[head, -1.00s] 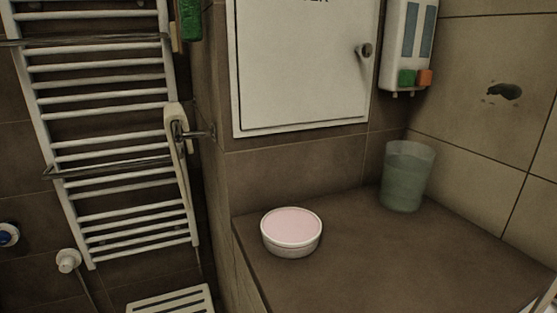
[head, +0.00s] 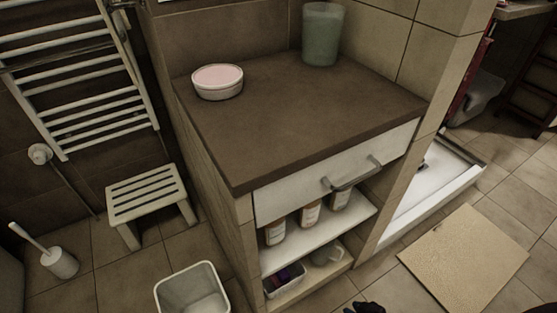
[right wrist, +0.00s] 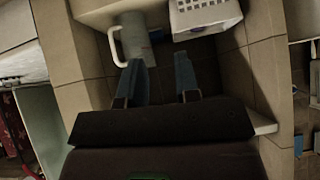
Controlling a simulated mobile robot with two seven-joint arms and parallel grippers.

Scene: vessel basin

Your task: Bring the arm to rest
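My right gripper (right wrist: 160,80) shows in the right wrist view, its two blue-grey fingers apart with nothing seen between them. A light mug (right wrist: 132,38) with a handle is just beyond the fingertips; I cannot tell whether the left finger touches it. A small dark part at the bottom edge of the head view may be mine. My left gripper is in neither view.
A pink-topped bowl (head: 218,82) and a green cup (head: 322,35) stand on the brown counter (head: 300,120). Several bottles (head: 310,212) stand on the shelf below the drawer handle (head: 352,174). A bin (head: 192,290), a stool (head: 147,194) and a mat (head: 465,258) are on the floor.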

